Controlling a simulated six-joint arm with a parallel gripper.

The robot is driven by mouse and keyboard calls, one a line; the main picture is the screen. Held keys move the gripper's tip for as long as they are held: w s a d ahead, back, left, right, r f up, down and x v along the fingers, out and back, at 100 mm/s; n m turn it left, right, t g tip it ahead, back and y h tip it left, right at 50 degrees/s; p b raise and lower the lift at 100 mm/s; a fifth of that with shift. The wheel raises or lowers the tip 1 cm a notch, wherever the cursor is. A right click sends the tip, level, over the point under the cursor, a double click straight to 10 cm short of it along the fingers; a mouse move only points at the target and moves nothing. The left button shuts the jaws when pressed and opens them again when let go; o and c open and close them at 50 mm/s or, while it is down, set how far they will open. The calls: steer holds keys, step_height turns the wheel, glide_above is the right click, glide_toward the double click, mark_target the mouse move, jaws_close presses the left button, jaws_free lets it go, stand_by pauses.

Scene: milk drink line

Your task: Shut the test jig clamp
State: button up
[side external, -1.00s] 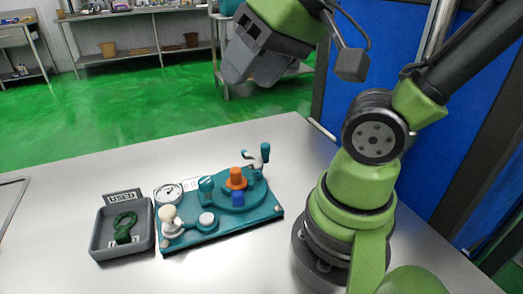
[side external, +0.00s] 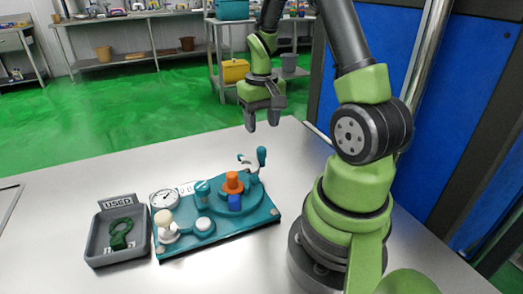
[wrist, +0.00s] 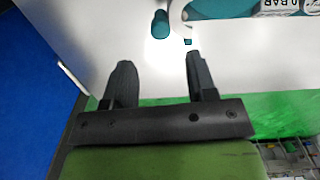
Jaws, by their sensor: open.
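The test jig is a teal plate (side external: 232,234) on the steel table, with an orange part (side external: 232,183) and a blue block (side external: 235,202) on its round raised stage. In the wrist view, the handle (wrist: 160,24) and the pale arm (wrist: 175,18) lie beyond my open fingers (wrist: 160,65).
A grey tray (side external: 92,245) marked USED holds a green ring-shaped part (side external: 120,234) to the left of the jig. The table's back edge is near my gripper; blue panels stand at right.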

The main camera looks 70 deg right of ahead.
mark_target(262, 148)
step_height(262, 148, down, 8)
steer(key=shift+f, duration=0.25)
jaws_close()
